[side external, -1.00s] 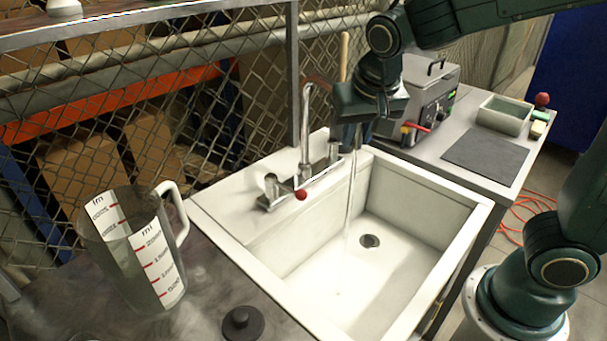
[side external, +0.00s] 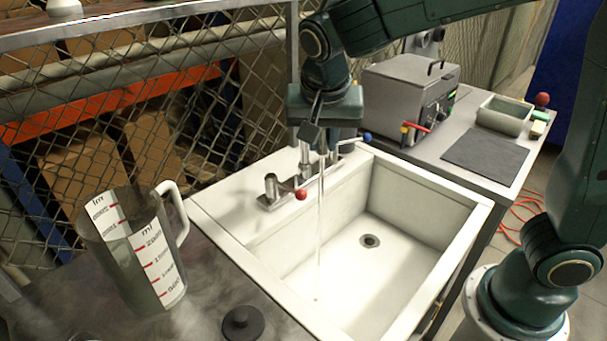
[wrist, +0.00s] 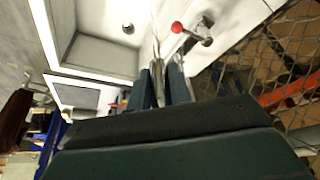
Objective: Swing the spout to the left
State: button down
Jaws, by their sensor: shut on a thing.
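The spout (wrist: 157,62) is a metal tube, and in the wrist view it runs between my two fingers. My gripper (wrist: 160,88) is shut on it; in the side view the gripper (side external: 322,138) is above the back-left part of the sink (side external: 405,180), hiding most of the spout. A thin water stream (side external: 320,225) falls from it into the left part of the basin, left of the drain (side external: 369,241). The faucet's red-knobbed handle (side external: 300,194) is left of the gripper and the blue-knobbed handle (side external: 367,137) right of it.
A large measuring jug (side external: 135,245) and a black stopper (side external: 243,323) stand on the counter left of the sink. A grey machine (side external: 410,98), a dark mat (side external: 486,158) and a small bin (side external: 504,116) are on the right. A mesh fence (side external: 240,130) stands behind.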

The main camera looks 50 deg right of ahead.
jog(key=c, duration=1.3)
grip_release()
jog(key=shift+r, duration=0.1)
jog(key=v, duration=1.3)
jog(key=shift+r, duration=0.2)
jog(key=shift+s+a, duration=0.1)
